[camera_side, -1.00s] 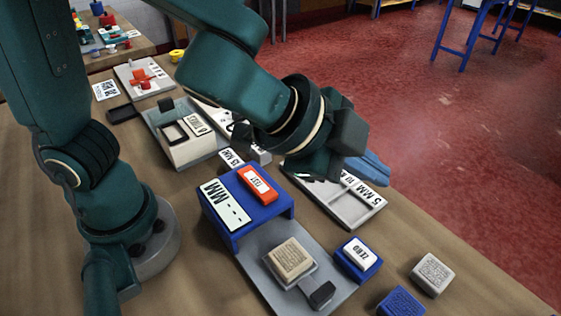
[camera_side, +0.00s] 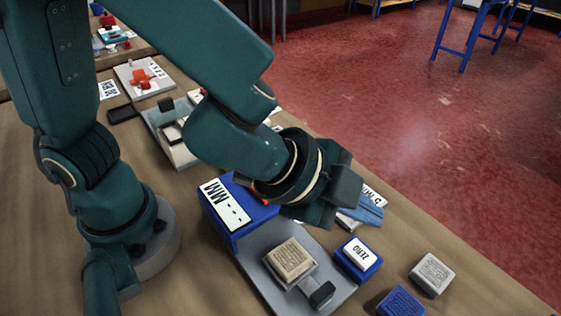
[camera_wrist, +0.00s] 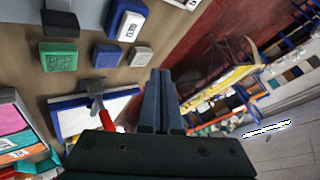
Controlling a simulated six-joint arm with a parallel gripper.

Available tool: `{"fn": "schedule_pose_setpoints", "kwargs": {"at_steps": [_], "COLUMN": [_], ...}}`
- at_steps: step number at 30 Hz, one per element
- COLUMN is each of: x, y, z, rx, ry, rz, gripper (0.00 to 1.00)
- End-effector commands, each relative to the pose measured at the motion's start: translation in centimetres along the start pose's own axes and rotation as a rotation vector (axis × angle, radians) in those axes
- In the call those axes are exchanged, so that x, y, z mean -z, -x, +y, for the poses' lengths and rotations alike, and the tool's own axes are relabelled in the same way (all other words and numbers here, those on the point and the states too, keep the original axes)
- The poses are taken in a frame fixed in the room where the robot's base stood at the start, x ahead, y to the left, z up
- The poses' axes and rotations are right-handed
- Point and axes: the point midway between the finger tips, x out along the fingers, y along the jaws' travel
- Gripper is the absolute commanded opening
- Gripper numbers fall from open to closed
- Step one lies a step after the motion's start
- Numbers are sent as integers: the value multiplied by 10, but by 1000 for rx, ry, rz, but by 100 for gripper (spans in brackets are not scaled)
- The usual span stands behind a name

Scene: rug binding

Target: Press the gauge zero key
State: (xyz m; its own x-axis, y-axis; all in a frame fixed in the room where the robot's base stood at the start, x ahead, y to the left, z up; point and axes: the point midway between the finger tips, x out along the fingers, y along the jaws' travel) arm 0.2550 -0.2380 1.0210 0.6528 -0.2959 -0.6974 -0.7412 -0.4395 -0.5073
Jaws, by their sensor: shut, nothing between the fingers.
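The zero key (camera_side: 359,252) is a white cap marked ZERO on a blue block, right of the gauge's grey plate. In the wrist view a blue block with a white lettered cap (camera_wrist: 131,27) at the top appears to be this key. The gauge (camera_side: 234,236) is a blue housing with a white MM display showing dashes. My gripper (camera_side: 378,214) is shut and empty, above and behind the key in the side view, apart from it. In the wrist view its fingers (camera_wrist: 159,75) lie together, pointing up the picture. My wrist hides most of the orange key on the gauge.
A tan block (camera_side: 290,258) sits on the gauge's grey plate (camera_side: 262,244), beside a dark handle (camera_side: 321,294). A grey lettered block (camera_side: 432,273) and a blue lettered block (camera_side: 401,302) stand right of the zero key. A partly hidden tray lies behind my gripper. The table edge drops off at right.

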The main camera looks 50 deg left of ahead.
Motion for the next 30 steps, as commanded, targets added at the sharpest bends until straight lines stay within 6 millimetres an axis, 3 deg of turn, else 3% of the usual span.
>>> {"fn": "schedule_pose_setpoints", "kwargs": {"at_steps": [16, 30], "x": [-26, -29], "y": [-33, -40], "z": [24, 29], "rx": [2, 1], "ry": [-6, 1], "rz": [-8, 0], "gripper": [0, 0]}}
